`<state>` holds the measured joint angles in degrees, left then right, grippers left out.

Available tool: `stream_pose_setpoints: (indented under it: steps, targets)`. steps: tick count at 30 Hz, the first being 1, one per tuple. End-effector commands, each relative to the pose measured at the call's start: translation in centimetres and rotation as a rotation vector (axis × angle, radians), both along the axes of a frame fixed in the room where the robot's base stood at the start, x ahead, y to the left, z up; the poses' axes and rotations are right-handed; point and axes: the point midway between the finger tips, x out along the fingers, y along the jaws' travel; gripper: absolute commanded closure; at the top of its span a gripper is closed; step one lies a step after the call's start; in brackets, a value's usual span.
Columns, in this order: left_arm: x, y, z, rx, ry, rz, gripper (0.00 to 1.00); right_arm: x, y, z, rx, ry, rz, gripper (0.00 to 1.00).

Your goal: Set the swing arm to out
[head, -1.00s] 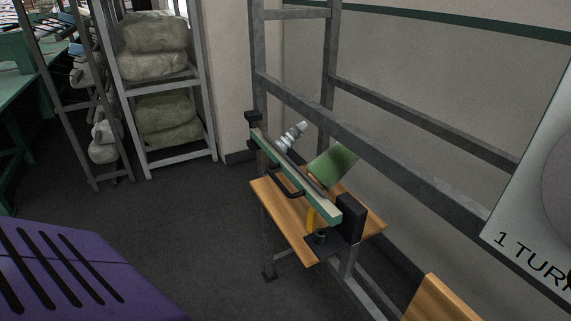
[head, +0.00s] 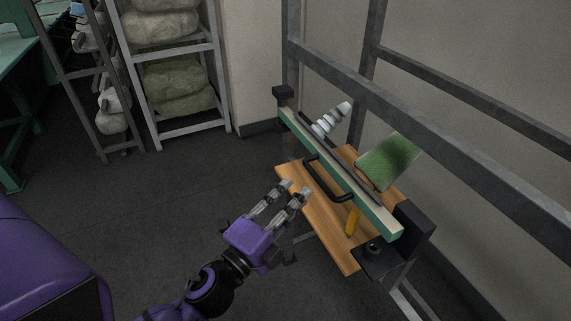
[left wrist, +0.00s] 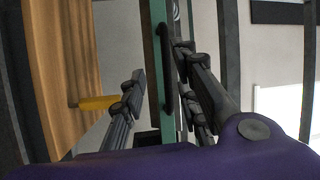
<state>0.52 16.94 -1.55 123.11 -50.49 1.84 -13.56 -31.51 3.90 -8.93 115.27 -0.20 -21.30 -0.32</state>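The swing arm (head: 365,205) is a pale green bar with a black bow handle (head: 325,183) on its front face. It lies along the front of the metal frame, from a black block at the far left to a larger black block (head: 413,228) at the near right. My left gripper (head: 294,188) is open and empty, just left of the handle. In the left wrist view the swing arm (left wrist: 162,118) and the dark handle (left wrist: 168,60) appear between the spread fingers; I cannot tell any contact. My right gripper is not in view.
A wooden shelf (head: 322,222) below the bar carries a yellow-orange handled tool (head: 352,221). A green pad (head: 388,160) and a grey ribbed part (head: 332,120) sit behind the bar. Metal frame rails (head: 440,110) run above. The floor at left is open.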

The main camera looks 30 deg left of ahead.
Motion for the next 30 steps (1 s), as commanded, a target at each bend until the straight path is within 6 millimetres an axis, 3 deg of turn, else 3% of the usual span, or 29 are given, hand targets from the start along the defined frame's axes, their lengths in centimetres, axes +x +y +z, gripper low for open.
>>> stream_pose_setpoints:
  steps: [5, 18, 30]
  targets:
    - [0.0, -1.3, 0.8, 0.111, -0.050, -0.032, 0.71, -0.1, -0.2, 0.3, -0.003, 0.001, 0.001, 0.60]
    - [6.1, -2.9, 2.0, 0.109, -0.050, -0.031, 0.71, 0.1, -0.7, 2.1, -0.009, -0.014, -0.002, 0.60]
    - [7.0, -3.1, 1.9, 0.108, -0.045, -0.030, 0.71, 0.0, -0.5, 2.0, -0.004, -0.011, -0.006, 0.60]
